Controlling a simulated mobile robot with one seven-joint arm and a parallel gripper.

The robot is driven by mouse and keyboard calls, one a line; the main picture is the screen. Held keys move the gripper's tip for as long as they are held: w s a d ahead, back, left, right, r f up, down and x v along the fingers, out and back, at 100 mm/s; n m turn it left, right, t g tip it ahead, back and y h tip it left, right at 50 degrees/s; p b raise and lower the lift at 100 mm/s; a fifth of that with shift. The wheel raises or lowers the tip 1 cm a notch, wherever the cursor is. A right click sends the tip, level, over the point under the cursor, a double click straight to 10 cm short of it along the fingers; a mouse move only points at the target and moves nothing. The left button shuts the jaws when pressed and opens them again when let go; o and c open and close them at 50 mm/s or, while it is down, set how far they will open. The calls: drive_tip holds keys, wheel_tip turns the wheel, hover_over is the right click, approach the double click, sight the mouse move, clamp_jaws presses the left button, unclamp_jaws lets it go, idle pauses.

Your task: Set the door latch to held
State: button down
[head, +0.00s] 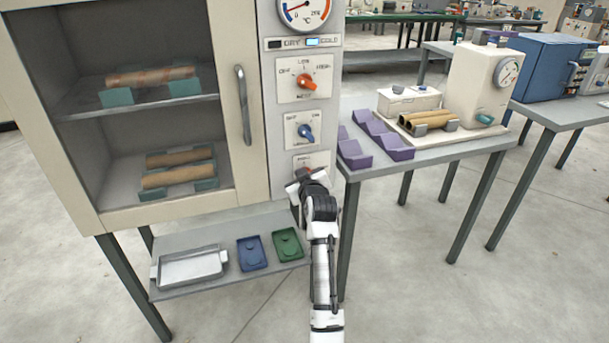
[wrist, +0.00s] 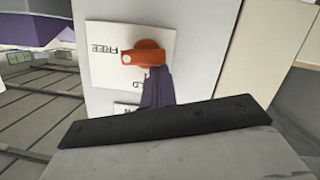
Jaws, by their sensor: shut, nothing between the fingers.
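The door latch is an orange knob (wrist: 143,55) on a white plate (wrist: 165,40) in the wrist view. Its pointer end is toward the left, beside the upside-down word FREE. A second label below the knob is mostly hidden by my gripper (wrist: 157,75). My fingers are shut with nothing between them, and their tips are at the knob's lower edge; I cannot tell whether they touch. In the head view my gripper (head: 304,183) is in front of the lowest panel plate (head: 314,161) and hides most of the knob.
The cabinet door (head: 245,180) with its handle (head: 243,105) is closed, left of the panel. Above the latch are a blue knob (head: 305,132) and an orange-red knob (head: 307,83). A shelf (head: 220,277) below holds trays. A side table (head: 440,150) stands to the right.

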drive_tip(key=shift+s+a+f+n+t+h+b, duration=0.1)
drive_tip(key=shift+a+f+n+t+h+b, duration=0.1)
drive_tip(key=shift+n+b, duration=0.55)
drive_tip(key=shift+a+f+n+t+h+b, duration=0.1)
drive_tip(key=shift+f+n+b, duration=0.1)
drive_tip(key=shift+n+b, duration=0.5)
drive_tip(key=shift+a+f+n+t+h+b, duration=0.1)
drive_tip(key=shift+f+n+t+h+b, duration=0.15)
drive_tip(key=shift+n+b, duration=0.55)
drive_tip(key=shift+f+n+t+h+b, duration=0.15)
drive_tip(key=shift+f+n+h+b, duration=0.1)
drive_tip(key=shift+n+b, duration=0.55)
idle(0.5)
drive_tip(key=shift+f+n+t+b, duration=0.2)
drive_tip(key=shift+f+n+b, duration=0.05)
drive_tip(key=shift+n+b, duration=0.5)
drive_tip(key=shift+f+n+t+b, duration=0.2)
drive_tip(key=shift+n+b, duration=0.4)
drive_tip(key=shift+b, duration=0.1)
drive_tip(key=shift+f+n+t+h+b, duration=0.2)
drive_tip(key=shift+n+b, duration=0.2)
drive_tip(key=shift+n, duration=0.2)
drive_tip(key=shift+f+n+t+h+b, duration=0.15)
drive_tip(key=shift+n+b, duration=0.25)
drive_tip(key=shift+n, duration=0.2)
idle(1.0)
drive_tip(key=shift+a+r, duration=0.1)
